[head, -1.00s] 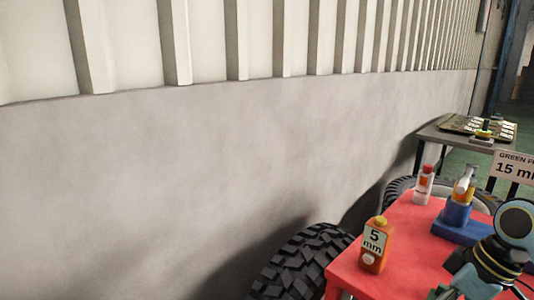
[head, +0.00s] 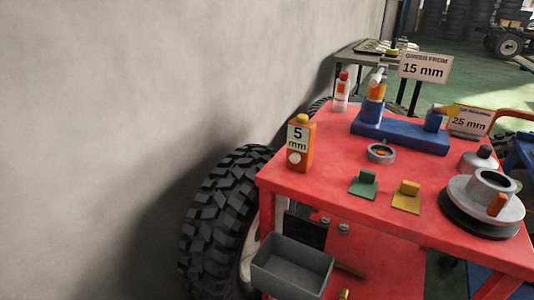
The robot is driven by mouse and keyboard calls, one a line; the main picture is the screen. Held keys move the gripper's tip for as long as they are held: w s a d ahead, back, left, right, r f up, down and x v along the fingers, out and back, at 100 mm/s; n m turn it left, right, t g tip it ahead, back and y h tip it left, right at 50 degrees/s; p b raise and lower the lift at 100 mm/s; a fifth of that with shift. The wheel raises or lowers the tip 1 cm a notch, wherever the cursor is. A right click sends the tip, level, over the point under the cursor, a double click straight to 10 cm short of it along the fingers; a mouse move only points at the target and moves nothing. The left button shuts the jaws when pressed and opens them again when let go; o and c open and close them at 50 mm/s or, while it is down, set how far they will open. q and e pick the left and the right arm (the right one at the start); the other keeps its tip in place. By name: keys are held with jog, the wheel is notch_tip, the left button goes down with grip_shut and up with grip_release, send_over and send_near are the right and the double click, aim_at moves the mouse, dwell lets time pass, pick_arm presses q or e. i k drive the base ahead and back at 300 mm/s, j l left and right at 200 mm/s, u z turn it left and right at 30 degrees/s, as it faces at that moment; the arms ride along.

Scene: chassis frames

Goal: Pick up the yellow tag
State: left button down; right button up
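The yellow tag (head: 406,198) lies on the red table top (head: 335,184), near its front edge. It is a flat yellow plate with a small raised yellow block at its back. A green tag (head: 364,184) of like shape lies just to its left, apart from it. Nothing covers the yellow tag. Neither of my grippers shows in the head view.
A grey hub on a disc (head: 484,203) stands right of the yellow tag. Behind are a metal ring (head: 380,153) and a blue fixture (head: 402,133). An orange bottle marked 5 mm (head: 301,144) stands left. A grey bin (head: 291,268) hangs below the front edge.

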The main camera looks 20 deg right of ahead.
aim_at(406, 199)
jog(key=l+z, duration=0.1)
jog(key=z, duration=0.3)
jog(key=l+z, duration=0.1)
jog(key=z, duration=0.25)
jog(key=l+z, duration=0.1)
jog(key=z, duration=0.3)
jog(key=i, duration=0.05)
